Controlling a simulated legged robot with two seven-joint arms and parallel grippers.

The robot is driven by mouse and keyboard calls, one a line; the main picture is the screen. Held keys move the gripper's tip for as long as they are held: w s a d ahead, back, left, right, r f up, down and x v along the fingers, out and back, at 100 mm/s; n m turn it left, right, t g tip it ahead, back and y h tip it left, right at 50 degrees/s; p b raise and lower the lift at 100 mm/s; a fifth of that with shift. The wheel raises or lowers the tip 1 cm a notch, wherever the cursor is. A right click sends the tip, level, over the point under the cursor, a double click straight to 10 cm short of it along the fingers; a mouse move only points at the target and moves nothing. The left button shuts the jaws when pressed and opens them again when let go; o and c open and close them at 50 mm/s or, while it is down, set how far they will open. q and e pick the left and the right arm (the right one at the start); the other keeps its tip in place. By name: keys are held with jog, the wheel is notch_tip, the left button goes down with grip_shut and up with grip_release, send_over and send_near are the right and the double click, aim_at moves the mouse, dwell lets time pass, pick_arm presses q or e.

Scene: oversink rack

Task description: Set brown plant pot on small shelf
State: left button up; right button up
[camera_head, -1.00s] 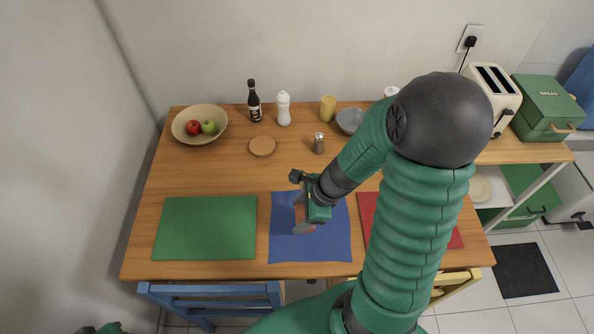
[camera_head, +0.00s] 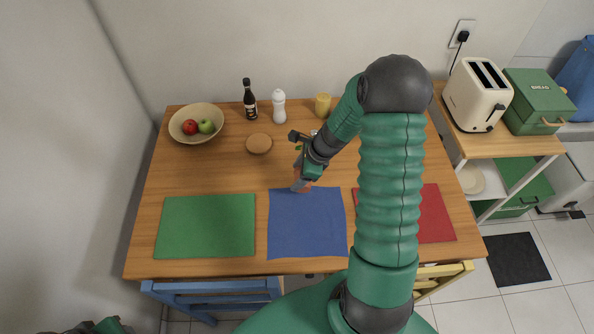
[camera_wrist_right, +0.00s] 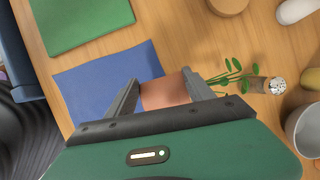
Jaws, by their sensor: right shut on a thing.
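The brown plant pot (camera_wrist_right: 166,93) is between the fingers of my right gripper (camera_wrist_right: 161,78), which is shut on it. Green leaves (camera_wrist_right: 236,77) stick out beyond the right finger in the wrist view, so the pot lies sideways there. In the head view my right gripper (camera_head: 301,164) is over the table at the back edge of the blue mat, and only part of the pot (camera_head: 301,184) shows. A small shelf unit (camera_head: 485,146) with a wooden top stands right of the table. A piece of my left gripper (camera_head: 108,325) shows at the bottom left edge; its fingers are unclear.
The toaster (camera_head: 478,95) and green bread box (camera_head: 540,102) occupy the unit's top; a plate (camera_head: 470,180) is below. A fruit bowl (camera_head: 196,122), sauce bottle (camera_head: 249,98), white mill (camera_head: 279,106) and yellow cup (camera_head: 322,105) line the table's back. Green and red mats are bare.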

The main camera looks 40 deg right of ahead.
aim_at(297, 173)
jog(key=shift+w+d+f, duration=0.15)
jog(key=shift+w+d, duration=0.55)
jog(key=shift+w, duration=0.1)
jog(key=shift+w+d, duration=0.4)
jog(key=shift+a+f, duration=0.15)
jog(key=shift+f, duration=1.65)
jog(key=shift+s+f, duration=0.1)
jog(key=o, duration=1.6)
jog(key=shift+c, duration=0.2)
